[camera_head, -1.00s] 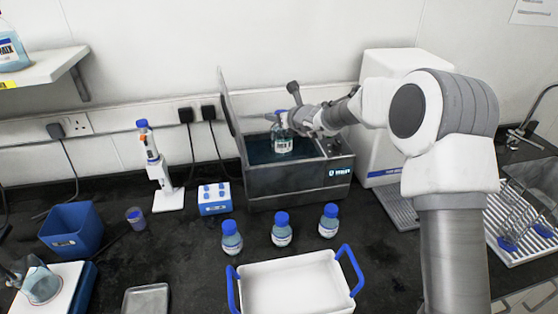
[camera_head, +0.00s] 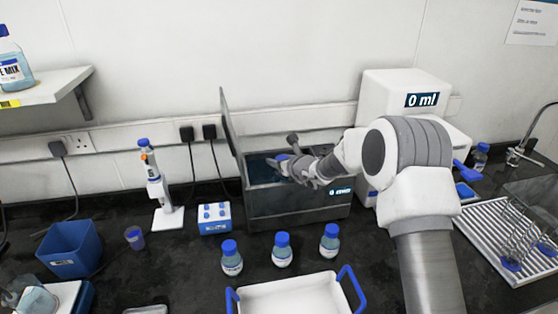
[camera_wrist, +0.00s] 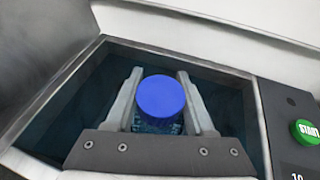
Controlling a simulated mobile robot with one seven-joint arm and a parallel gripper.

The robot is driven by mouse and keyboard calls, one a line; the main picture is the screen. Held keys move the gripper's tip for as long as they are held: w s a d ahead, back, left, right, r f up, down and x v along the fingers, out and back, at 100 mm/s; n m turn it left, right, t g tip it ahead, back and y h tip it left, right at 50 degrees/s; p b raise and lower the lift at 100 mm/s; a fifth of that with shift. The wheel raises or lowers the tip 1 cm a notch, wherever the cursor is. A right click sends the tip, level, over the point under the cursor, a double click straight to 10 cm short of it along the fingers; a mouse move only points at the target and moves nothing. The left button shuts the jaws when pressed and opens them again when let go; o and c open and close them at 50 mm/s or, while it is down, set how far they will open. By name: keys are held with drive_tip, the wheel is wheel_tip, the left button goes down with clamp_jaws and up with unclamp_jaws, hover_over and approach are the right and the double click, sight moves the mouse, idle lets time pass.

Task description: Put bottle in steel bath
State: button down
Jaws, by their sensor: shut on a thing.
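The steel bath (camera_head: 290,210) stands against the back wall with its lid raised at the left and dark water inside. My gripper (camera_head: 284,165) reaches down into it and is shut on a bottle. In the wrist view the bottle's blue cap (camera_wrist: 161,96) sits between the two fingers, with dark water around it. The bottle's body is mostly hidden below the cap and behind the bath's front wall. It looks upright and low inside the bath. Whether it touches the bath floor cannot be seen.
Several blue-capped bottles stand in front of the bath, such as the middle one (camera_head: 282,250). A white tray with blue handles (camera_head: 290,295) is nearer. A blue-and-white rack (camera_head: 214,218) and a pipette stand (camera_head: 160,190) are left; a white machine (camera_head: 392,95) is right.

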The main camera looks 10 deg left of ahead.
drive_tip(key=shift+c, duration=1.3)
unclamp_jaws()
drive_tip(key=shift+r, duration=0.1)
drive_tip(key=shift+b+v, duration=0.8)
drive_tip(key=shift+v, duration=5.3)
drive_tip(key=s+d+r+n+g+y, duration=0.1)
drive_tip(key=s+d+r+n+g, duration=0.1)
drive_tip(key=s+r+n, duration=0.5)
drive_tip(key=s+d+r+n+g, duration=0.2)
drive_tip(key=s+r+n, duration=0.3)
drive_tip(key=s+n, duration=0.45)
drive_tip(key=s+d+f+n+h, duration=0.2)
drive_tip(key=s+d+n+h, duration=0.7)
drive_tip(key=s+d, duration=1.1)
drive_tip(key=shift+d+n+g+h, duration=0.3)
drive_tip(key=shift+d+n+h, duration=0.1)
drive_tip(key=shift+d+n, duration=0.7)
